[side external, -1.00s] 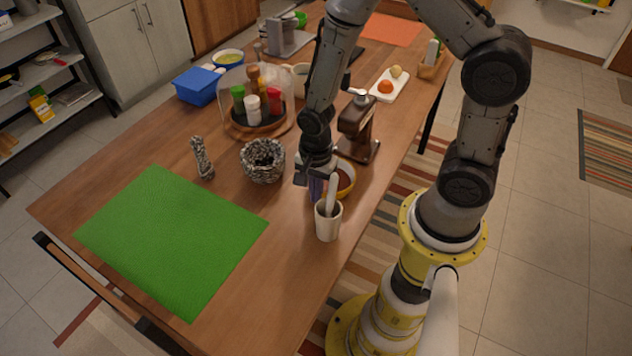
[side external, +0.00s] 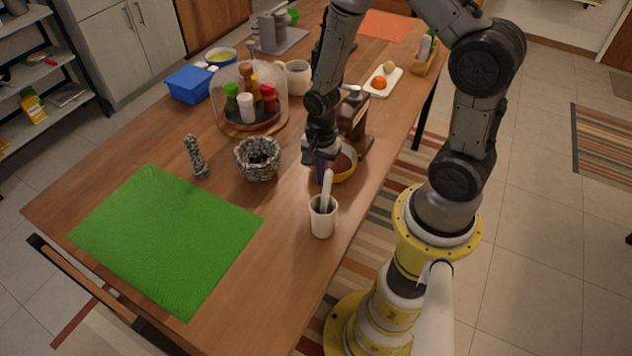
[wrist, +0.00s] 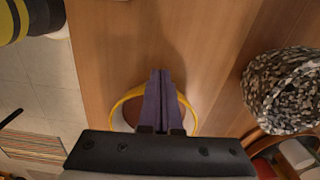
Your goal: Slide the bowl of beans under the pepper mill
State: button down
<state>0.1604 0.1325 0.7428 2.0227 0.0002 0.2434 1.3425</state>
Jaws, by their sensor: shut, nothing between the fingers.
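The bowl of beans (side external: 345,164) is a yellow-orange bowl with dark reddish contents. It stands on the table just in front of a brown wooden mill on a stand (side external: 355,118), which I take as the pepper mill. My arm partly hides both. My gripper (side external: 320,178) is low at the left side of the bowl, its purple fingers shut and empty. In the wrist view the fingers (wrist: 161,74) cover the middle of the bowl (wrist: 121,106) and their tips show past its rim. I cannot tell whether they touch it.
A spice carousel (side external: 250,125) stands behind. The green mat (side external: 165,240) is bare.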

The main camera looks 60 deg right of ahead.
dwell(0.3)
notch_tip(320, 180, up, 19)
jog(key=w+a+n+t, duration=0.1)
jog(key=w+a+t, duration=0.1)
jog(key=t, duration=0.1)
jog(key=s+a+r+n+t, duration=0.2)
jog(key=s+r+n, duration=0.7)
jog(key=s+n, duration=0.4)
jog(key=n, duration=0.3)
jog(key=shift+s+a+r+t, duration=0.25)
jog(key=shift+r+t, duration=0.05)
jog(key=shift+r, duration=0.05)
